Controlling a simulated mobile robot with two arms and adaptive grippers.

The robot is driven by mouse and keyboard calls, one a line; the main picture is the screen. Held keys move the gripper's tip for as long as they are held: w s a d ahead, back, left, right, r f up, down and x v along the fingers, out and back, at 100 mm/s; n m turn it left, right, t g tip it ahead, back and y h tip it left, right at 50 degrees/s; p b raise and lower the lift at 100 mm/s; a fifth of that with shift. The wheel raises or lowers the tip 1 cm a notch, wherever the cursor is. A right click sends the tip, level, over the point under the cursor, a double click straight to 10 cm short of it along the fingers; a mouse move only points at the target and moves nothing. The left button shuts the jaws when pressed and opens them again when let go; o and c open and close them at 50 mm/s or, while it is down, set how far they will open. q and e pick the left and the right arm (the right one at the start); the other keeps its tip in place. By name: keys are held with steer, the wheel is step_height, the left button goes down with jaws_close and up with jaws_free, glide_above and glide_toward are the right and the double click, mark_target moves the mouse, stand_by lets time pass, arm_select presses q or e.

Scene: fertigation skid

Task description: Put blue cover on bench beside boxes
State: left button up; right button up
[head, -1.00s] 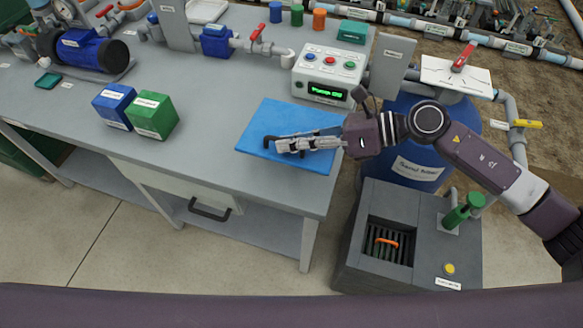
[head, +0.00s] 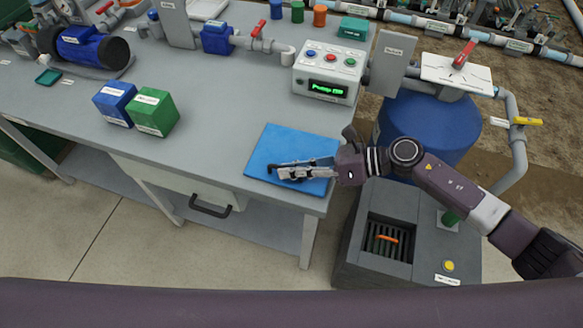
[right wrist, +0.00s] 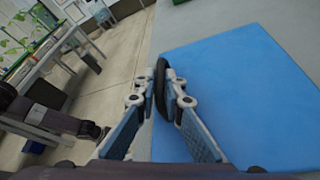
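The blue cover (head: 262,152) is a flat blue panel at the right end of the grey bench (head: 235,115). It lies flat on or just above the bench top; I cannot tell whether it touches. My right gripper (head: 280,172) is over the cover, reaching in from the right. In the right wrist view its fingers (right wrist: 162,92) are closed around a black loop handle (right wrist: 161,80) on the blue cover (right wrist: 235,90). A blue box (head: 113,101) and a green box (head: 152,112) stand side by side to the left. My left gripper is out of view.
A control box (head: 327,72) with a lit green display stands behind the cover. A blue barrel (head: 430,125) and a grey cabinet (head: 350,250) with an open slotted bay stand right of the bench. Bench top between the green box and the cover is clear.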

steer(key=o, duration=0.3)
steer(key=shift+o, duration=0.2)
steer(key=b+v, duration=0.2)
steer(key=v, duration=0.9)
steer(key=shift+b, duration=0.3)
steer(key=shift+s+d+r, duration=0.1)
steer(key=shift+d+r, duration=0.15)
steer(key=shift+d, duration=0.2)
